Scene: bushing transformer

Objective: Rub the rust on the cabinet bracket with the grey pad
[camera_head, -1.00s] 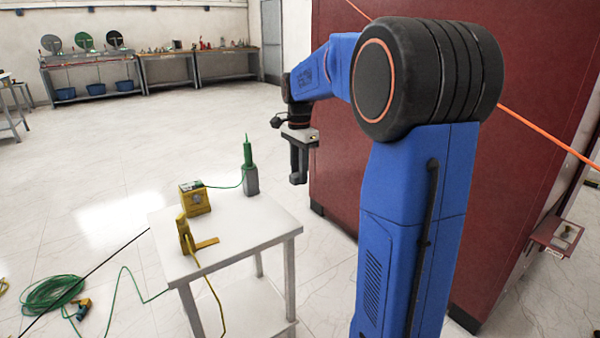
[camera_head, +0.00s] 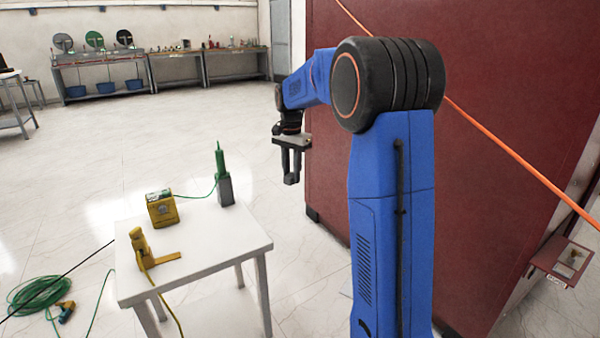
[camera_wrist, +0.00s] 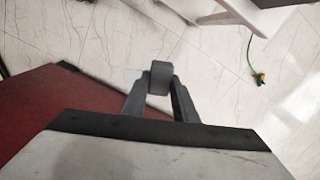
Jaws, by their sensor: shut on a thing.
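My gripper (camera_head: 291,180) hangs pointing down beside the red cabinet (camera_head: 480,110), above the floor and to the right of the white table. In the wrist view its two dark fingers are closed on a grey pad (camera_wrist: 160,76), seen between the fingertips. In the head view the pad is too small to make out clearly. The cabinet bracket (camera_head: 545,266) juts from the cabinet's right side at the far right. It is a dark red ledge with a pale patch and a small object on it; I cannot make out rust. My gripper is well away from it.
The white table (camera_head: 215,245) holds a yellow box, a green-and-grey tool (camera_head: 222,178) and a yellow clamp-like item (camera_head: 143,245). A green cable coil (camera_head: 40,300) lies on the floor. An orange line (camera_head: 520,160) crosses before the cabinet. Open floor lies behind the table.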

